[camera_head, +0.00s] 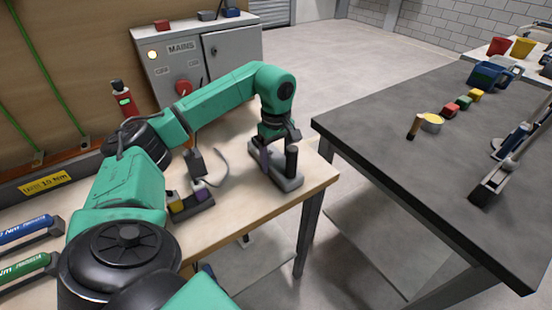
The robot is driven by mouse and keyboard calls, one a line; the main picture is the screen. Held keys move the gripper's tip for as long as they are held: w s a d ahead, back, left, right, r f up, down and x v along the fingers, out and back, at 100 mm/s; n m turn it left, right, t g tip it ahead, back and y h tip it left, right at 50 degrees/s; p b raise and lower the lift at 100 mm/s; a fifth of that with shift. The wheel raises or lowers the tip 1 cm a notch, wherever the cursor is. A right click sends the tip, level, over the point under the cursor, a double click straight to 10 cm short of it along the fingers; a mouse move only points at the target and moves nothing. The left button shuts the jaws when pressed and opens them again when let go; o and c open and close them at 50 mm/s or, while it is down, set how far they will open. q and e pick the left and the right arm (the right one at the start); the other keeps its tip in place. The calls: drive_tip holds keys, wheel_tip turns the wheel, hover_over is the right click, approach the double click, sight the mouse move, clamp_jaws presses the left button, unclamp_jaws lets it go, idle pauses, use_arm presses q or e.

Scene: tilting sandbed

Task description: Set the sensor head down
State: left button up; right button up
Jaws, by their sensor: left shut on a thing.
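My left gripper (279,142) is at the end of the teal arm, over the right part of the wooden bench. I cannot tell whether the held piece touches the base. The jaws hide most of it. My right gripper is not in view.
Left of the base, a dark holder (191,209) carries yellow and purple blocks, near a black device (195,162) and a loose cable (221,168). A grey MAINS cabinet (228,75) stands behind. A dark table (400,180) with colored blocks is at right, across a gap.

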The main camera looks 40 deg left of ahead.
sight(276, 160)
use_arm(q)
drive_tip(key=o, duration=1.6)
drive_tip(key=shift+d, duration=0.1)
drive_tip(key=shift+r, duration=0.15)
wheel_tip(276, 160, up, 7)
drive_tip(key=shift+f, duration=0.1)
wheel_tip(276, 160, up, 5)
drive_tip(key=shift+s+r+p, duration=0.1)
drive_tip(key=shift+p, duration=1.1)
